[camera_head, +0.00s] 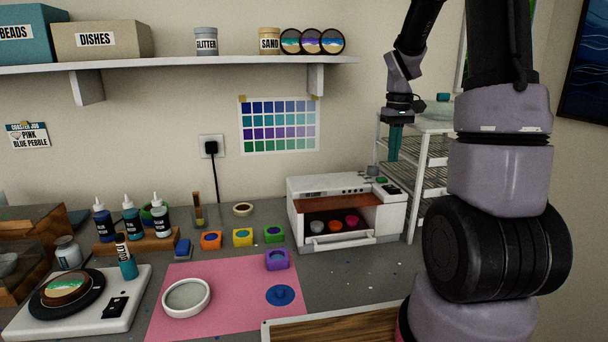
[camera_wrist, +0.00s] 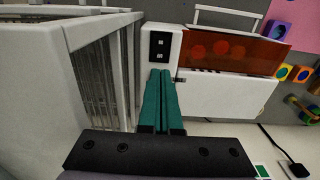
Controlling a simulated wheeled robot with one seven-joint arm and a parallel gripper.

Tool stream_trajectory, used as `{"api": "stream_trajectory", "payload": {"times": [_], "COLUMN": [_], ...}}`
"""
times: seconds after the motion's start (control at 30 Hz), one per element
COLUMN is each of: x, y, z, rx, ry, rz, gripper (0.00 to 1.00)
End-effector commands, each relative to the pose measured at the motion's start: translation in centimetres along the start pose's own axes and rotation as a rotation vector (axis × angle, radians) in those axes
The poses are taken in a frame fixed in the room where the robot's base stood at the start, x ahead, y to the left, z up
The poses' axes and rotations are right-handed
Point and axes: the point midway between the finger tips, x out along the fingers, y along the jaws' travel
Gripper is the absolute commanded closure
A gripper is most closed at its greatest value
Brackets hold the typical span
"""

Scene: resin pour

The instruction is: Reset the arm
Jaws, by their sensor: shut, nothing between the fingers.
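My gripper (camera_head: 395,143) hangs pointing down at the right, between the small white oven and the white rack. Its two teal fingers are together and empty. In the wrist view the shut fingers (camera_wrist: 163,100) reach toward the oven's control panel end, apart from anything I can see them hold. My arm rises along the right side of the head view and hides part of the rack and counter.
The white oven (camera_head: 306,189) holds several coloured pieces behind an orange window. The white wire rack (camera_head: 416,190) stands close to its right. A pink mat (camera_head: 225,315), a white ring dish (camera_head: 207,307), a scale (camera_head: 130,321) and bottles (camera_head: 131,219) occupy the counter. A shelf (camera_head: 200,64) runs above.

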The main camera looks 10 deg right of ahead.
Motion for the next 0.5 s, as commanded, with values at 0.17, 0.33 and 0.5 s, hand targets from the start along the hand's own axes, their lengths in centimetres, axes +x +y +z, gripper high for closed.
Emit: {"api": "stream_trajectory", "payload": {"times": [0.17,0.33,0.5], "x": [-3.1,-8.3,-12.1], "y": [-1.9,-5.4,-8.7], "z": [1.4,5.1,9.6], "rx": [0.041,0.126,0.213], "ry": [0.073,0.211,0.343], "rz": [-0.012,-0.050,-0.109], "gripper": [1.00,1.00,1.00]}}
